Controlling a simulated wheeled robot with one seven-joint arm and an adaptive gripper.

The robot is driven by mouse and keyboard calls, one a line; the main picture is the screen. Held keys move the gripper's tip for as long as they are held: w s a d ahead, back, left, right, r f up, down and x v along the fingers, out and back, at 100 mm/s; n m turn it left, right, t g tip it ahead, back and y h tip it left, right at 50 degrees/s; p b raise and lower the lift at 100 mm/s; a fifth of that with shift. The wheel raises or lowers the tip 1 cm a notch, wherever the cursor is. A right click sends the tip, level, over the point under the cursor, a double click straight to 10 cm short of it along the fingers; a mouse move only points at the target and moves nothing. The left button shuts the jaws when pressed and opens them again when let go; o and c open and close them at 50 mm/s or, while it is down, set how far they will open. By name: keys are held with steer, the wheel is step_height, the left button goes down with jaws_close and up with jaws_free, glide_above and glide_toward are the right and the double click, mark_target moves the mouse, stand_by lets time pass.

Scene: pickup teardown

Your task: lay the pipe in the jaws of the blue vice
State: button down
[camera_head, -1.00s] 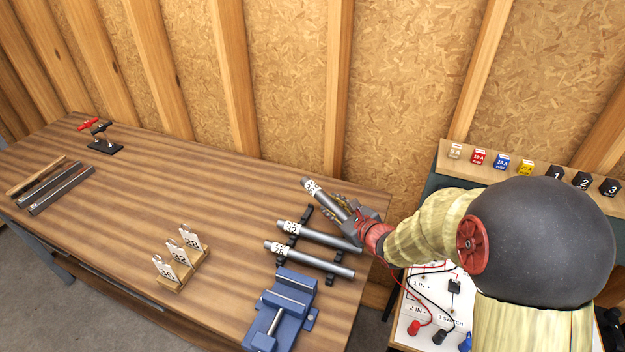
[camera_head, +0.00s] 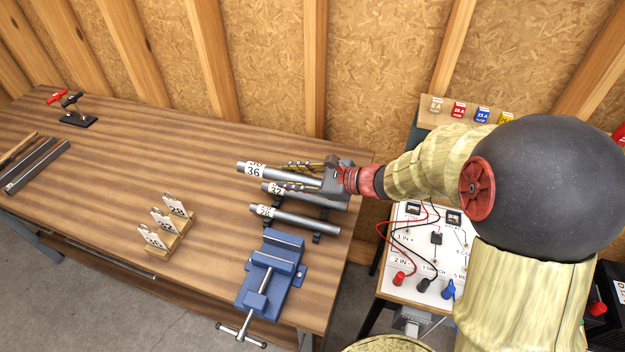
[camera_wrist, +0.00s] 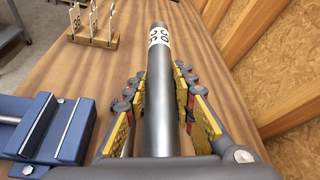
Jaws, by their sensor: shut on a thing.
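A grey pipe labelled 36 (camera_head: 249,169) lies in my gripper (camera_head: 300,166), which is shut on it near the right end of the workbench. In the wrist view the same pipe (camera_wrist: 160,105) runs lengthwise between the yellow-padded fingers (camera_wrist: 163,100). In the head view the pipe is close above or beside the pipe rack; the exact gap cannot be told. The blue vice (camera_head: 271,272) stands at the bench's front right corner, with no pipe in its jaws. It also shows at the left of the wrist view (camera_wrist: 38,130).
Two more pipes, labelled 32 (camera_head: 305,197) and 28 (camera_head: 300,220), lie on the dark rack. A wooden stand with numbered tags (camera_head: 170,240) is left of the vice. The electrical test board (camera_head: 425,250) is right of the bench. The bench middle is clear.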

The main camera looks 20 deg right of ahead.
steer(key=shift+r, duration=0.1)
steer(key=w+d+f+b, duration=0.2)
steer(key=w+d+f, duration=0.2)
steer(key=w+d+f+b, duration=0.2)
steer(key=w+d+f, duration=0.3)
steer(key=shift+w+d, duration=0.2)
steer(key=shift+w, duration=0.05)
steer(key=shift+w+d+f+b, duration=0.15)
steer(key=shift+f+b, duration=0.25)
steer(key=shift+f, duration=0.5)
steer(key=shift+w+d+f+b, duration=0.15)
steer(key=shift+f+b, duration=0.25)
steer(key=shift+f, duration=0.5)
steer(key=shift+f, duration=0.2)
steer(key=c, duration=1.5)
jaws_free()
